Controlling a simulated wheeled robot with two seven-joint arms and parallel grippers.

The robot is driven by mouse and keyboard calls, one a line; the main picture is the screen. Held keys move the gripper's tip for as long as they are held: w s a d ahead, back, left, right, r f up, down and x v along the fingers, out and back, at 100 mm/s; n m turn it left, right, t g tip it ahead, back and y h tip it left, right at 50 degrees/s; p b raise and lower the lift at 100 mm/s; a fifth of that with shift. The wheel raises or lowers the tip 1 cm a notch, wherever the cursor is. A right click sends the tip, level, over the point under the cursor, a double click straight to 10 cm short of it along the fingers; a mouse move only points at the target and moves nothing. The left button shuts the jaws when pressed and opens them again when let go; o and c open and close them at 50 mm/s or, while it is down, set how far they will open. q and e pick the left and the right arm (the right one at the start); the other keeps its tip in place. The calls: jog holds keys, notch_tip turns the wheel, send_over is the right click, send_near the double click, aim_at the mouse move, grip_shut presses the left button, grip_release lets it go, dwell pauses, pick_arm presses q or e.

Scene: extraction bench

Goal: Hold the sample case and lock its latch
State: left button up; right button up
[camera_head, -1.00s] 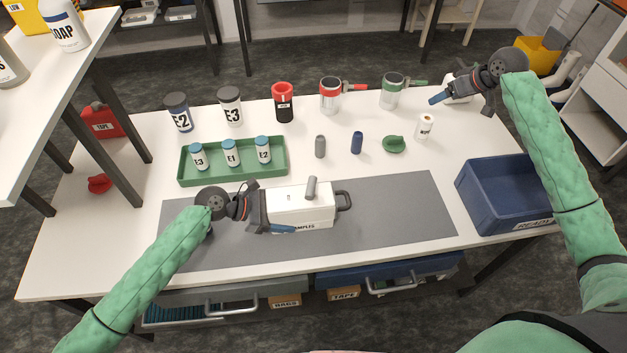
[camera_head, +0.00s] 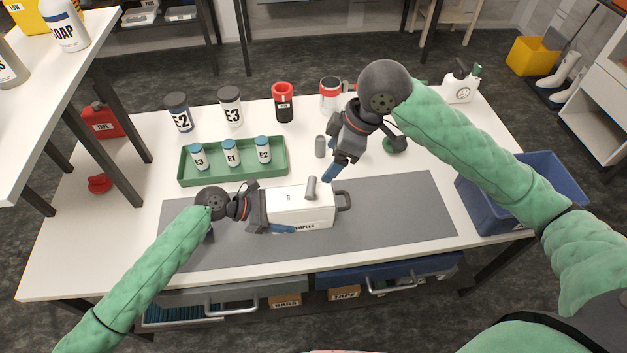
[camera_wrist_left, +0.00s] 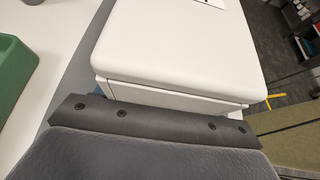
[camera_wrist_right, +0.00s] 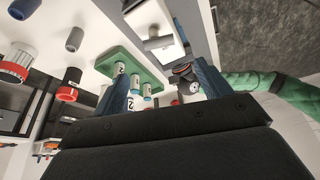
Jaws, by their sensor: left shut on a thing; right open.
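The white sample case (camera_head: 300,207) lies on the grey mat (camera_head: 400,210), with a dark handle on its right end. Its grey latch lever (camera_head: 311,187) sticks up above the lid near the case's middle. The case also shows in the left wrist view (camera_wrist_left: 180,45), close in front of the jaws. My left gripper (camera_head: 275,211) is shut on the left end of the case. My right gripper (camera_head: 333,168) is open and empty, in the air above and right of the lever. In the right wrist view the lever (camera_wrist_right: 158,42) shows beyond the open fingers.
A green tray (camera_head: 282,170) with several small bottles stands behind the case. Larger containers and a grey cylinder (camera_head: 320,146) stand farther back. A blue crate (camera_head: 548,165) is at the right edge, partly behind my right arm. The mat right of the case is clear.

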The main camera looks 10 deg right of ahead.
aim_at(311, 185)
jog(key=x, duration=1.1)
jog(key=shift+f, duration=0.1)
jog(key=c, duration=1)
